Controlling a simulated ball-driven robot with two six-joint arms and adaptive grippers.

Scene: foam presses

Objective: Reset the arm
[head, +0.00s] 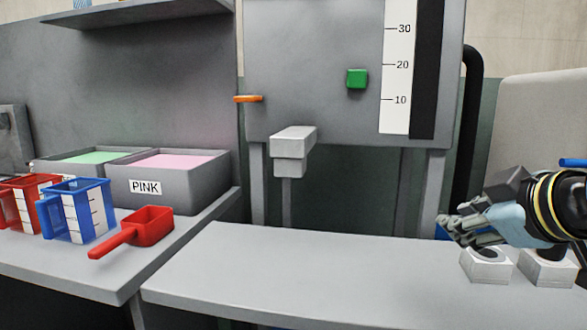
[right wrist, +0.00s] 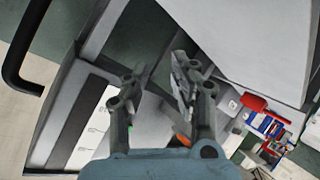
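My right gripper (head: 460,231) is at the right side of the head view, its fingers pointing left above the right end of the grey bench (head: 300,265). In the right wrist view the gripper (right wrist: 158,72) has its two fingers apart with nothing between them. Two white blocks with dark round openings, a nearer-left one (head: 486,267) and a right one (head: 546,268), stand on the bench below and behind the hand, partly covered by it. My left gripper is in neither view.
A grey press panel (head: 310,60) with a green button (head: 357,79), an orange lever (head: 248,99) and a scale stands behind the bench. At left are a red scoop (head: 150,226), a blue jug (head: 88,212), red jugs (head: 15,205) and a PINK bin (head: 190,190). The bench middle is clear.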

